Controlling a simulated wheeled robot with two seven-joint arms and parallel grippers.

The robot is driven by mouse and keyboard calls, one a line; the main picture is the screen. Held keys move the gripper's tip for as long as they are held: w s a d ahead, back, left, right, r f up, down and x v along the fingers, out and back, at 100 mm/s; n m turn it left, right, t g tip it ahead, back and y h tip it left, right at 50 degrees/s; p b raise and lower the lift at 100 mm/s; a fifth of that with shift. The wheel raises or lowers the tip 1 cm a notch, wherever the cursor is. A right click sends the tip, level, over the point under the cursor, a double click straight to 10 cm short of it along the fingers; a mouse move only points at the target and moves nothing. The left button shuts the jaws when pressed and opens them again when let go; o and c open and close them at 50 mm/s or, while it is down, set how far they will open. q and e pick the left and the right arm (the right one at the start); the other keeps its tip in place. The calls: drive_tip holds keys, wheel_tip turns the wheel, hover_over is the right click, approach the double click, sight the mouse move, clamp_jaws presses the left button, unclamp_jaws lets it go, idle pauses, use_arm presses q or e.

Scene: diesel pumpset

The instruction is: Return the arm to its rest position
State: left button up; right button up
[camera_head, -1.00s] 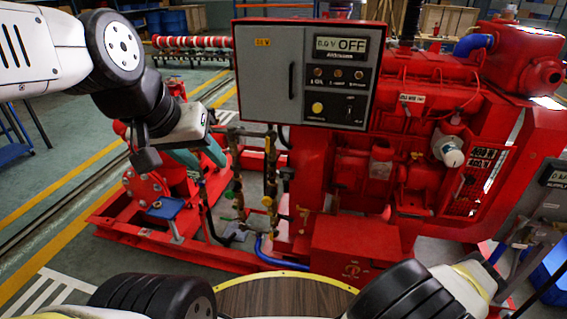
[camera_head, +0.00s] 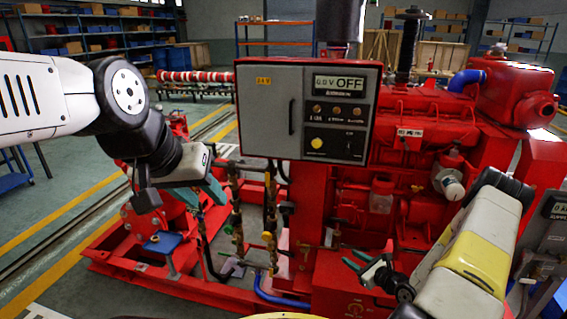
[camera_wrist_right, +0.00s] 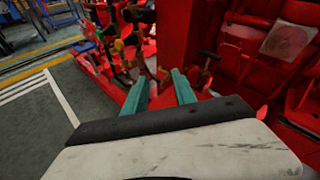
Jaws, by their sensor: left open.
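My left gripper (camera_head: 202,192) is on the left, in front of the red pump end of the pumpset (camera_head: 430,120). Its teal fingers are spread and I see nothing held between them. My right arm comes in from the lower right, and my right gripper (camera_head: 357,260) points left, in front of the red base box. In the right wrist view, the teal fingers of this gripper (camera_wrist_right: 158,85) stand apart with no object between them. The pipes and valves (camera_wrist_right: 130,50) lie beyond them.
The grey control panel (camera_head: 305,110) reads OFF and stands between the two arms. Brass valves and pipes (camera_head: 238,215) run below it. A second grey panel (camera_head: 545,220) stands at the right edge. Floor at the left is open, with yellow lines.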

drive_tip(key=a+r+n+g+y, duration=0.2)
drive_tip(key=a+r+n, duration=0.2)
drive_tip(key=r, duration=0.4)
drive_tip(key=a+r+n+g+y, duration=0.2)
drive_tip(key=a+r+n+y, duration=0.15)
drive_tip(key=r, duration=0.45)
drive_tip(key=s+a+r+n+g+h, duration=0.1)
drive_tip(key=s+a+r+n+g, duration=0.3)
drive_tip(key=r, duration=0.3)
drive_tip(key=s+a+r+n+g, duration=0.1)
drive_tip(key=s+a+r+n, duration=0.25)
drive_tip(key=r+n, duration=0.2)
drive_tip(key=s+d+r+n+t+h, duration=0.1)
drive_tip(key=s+r+n+h, duration=0.3)
drive_tip(key=s+r, duration=0.4)
drive_tip(key=s+d+r+n+t+h, duration=0.1)
drive_tip(key=s+d+r+n+h, duration=0.2)
drive_tip(key=s, duration=0.7)
wheel_tip(320, 180, up, 5)
drive_tip(key=n+h, duration=0.2)
drive_tip(key=n, duration=0.2)
drive_tip(key=shift+s+d+f, duration=0.15)
drive_tip(key=shift+s+d, duration=0.05)
drive_tip(key=shift+d, duration=0.05)
